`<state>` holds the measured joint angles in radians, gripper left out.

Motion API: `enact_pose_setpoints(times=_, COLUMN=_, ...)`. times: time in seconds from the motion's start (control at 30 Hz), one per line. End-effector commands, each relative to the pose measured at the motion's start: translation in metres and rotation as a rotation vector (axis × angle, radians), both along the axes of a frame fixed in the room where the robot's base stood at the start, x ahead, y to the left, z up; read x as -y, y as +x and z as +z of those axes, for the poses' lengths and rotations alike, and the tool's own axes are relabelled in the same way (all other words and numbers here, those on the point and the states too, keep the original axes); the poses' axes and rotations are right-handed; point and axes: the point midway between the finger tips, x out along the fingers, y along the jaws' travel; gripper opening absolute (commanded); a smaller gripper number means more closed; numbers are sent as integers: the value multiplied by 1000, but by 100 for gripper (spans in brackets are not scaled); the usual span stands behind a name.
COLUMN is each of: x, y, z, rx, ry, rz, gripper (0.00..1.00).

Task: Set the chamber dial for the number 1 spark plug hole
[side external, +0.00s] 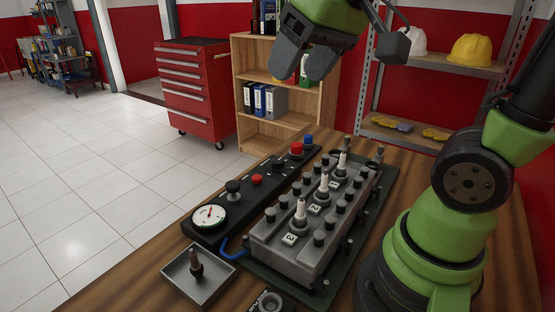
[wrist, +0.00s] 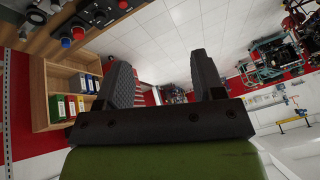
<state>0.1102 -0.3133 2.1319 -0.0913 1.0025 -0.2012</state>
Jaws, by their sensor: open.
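My gripper (side external: 303,68) is open and empty, high above the back of the workbench. Its two fingers (wrist: 163,78) stand apart in the wrist view with nothing between them. The grey engine block (side external: 290,262) carries three white-topped spark plugs in a row, with tags 3 (side external: 289,239) and 2 (side external: 314,209) readable. The farthest plug (side external: 342,162) has a tag too small to read. Left of the block is a black control panel (side external: 212,236) with a round gauge (side external: 209,217), a black knob (side external: 233,188), red buttons and a blue knob (side external: 308,140). I cannot tell which control is the chamber dial.
A shallow grey tray (side external: 223,284) holding a dark plug-like part (side external: 196,263) sits at the bench's front left. A blue hose (side external: 232,251) joins panel and block. A wooden shelf (side external: 287,117) and red tool cabinet (side external: 197,88) stand behind the bench.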

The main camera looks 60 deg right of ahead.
Motion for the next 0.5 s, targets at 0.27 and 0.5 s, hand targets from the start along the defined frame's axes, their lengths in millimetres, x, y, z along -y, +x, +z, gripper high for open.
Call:
enact_pose_setpoints(times=0.27, x=59, y=92, z=-35, rx=-182, ry=-102, rz=81, gripper=62)
enact_pose_setpoints(times=0.5, x=122, y=144, z=-105, rx=-334, ry=-143, rz=166, gripper=62)
